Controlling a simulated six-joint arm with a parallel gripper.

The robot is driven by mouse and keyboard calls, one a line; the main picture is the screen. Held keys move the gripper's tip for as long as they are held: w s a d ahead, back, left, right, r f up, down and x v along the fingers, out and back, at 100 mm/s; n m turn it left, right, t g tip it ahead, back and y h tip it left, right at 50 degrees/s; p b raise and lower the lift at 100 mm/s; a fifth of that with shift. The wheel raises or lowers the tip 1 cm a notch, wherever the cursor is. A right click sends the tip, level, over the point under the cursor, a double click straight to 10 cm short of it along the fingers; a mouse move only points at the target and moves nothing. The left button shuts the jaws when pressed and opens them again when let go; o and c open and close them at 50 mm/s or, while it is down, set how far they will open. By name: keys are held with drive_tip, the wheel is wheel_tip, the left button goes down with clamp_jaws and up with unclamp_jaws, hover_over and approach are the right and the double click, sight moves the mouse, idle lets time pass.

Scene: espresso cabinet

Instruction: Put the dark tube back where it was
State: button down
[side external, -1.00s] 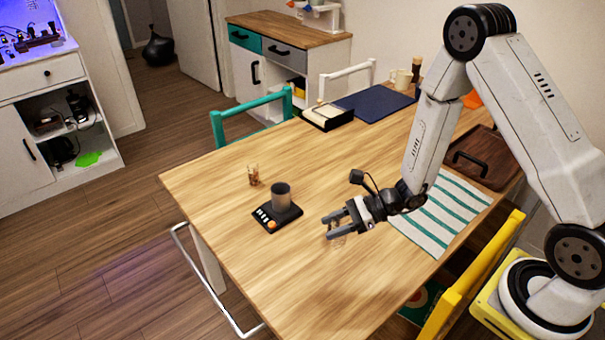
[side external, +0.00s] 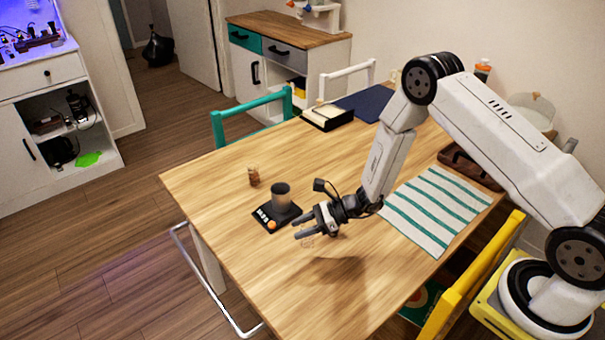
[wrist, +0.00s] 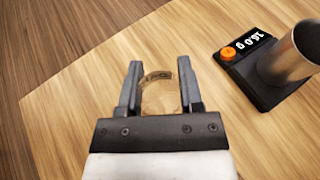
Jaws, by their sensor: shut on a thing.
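My gripper (side external: 301,230) is above the table, just right of the scale in the side view. Its jaws are closed around a small clear round tube (wrist: 160,95), with wood showing through it and a dark-lettered band near its top. The clear tube shows faintly below the fingers in the side view (side external: 307,241). Another small tube (side external: 254,177), with brown contents, stands upright on the table beyond the scale. I cannot tell for sure which of them is the dark tube.
The black scale (side external: 265,219) holds a grey metal cup (side external: 281,196) close to my gripper; it also shows in the wrist view (wrist: 262,90). A striped cloth (side external: 435,210) lies to the right. The table's near and left parts are clear.

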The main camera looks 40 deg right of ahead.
drive_tip(key=shift+w+f, duration=0.25)
drive_tip(key=shift+f, duration=1.6)
drive_tip(key=shift+f, duration=0.1)
drive_tip(key=shift+c, duration=1.2)
unclamp_jaws()
drive_tip(key=v, duration=1.2)
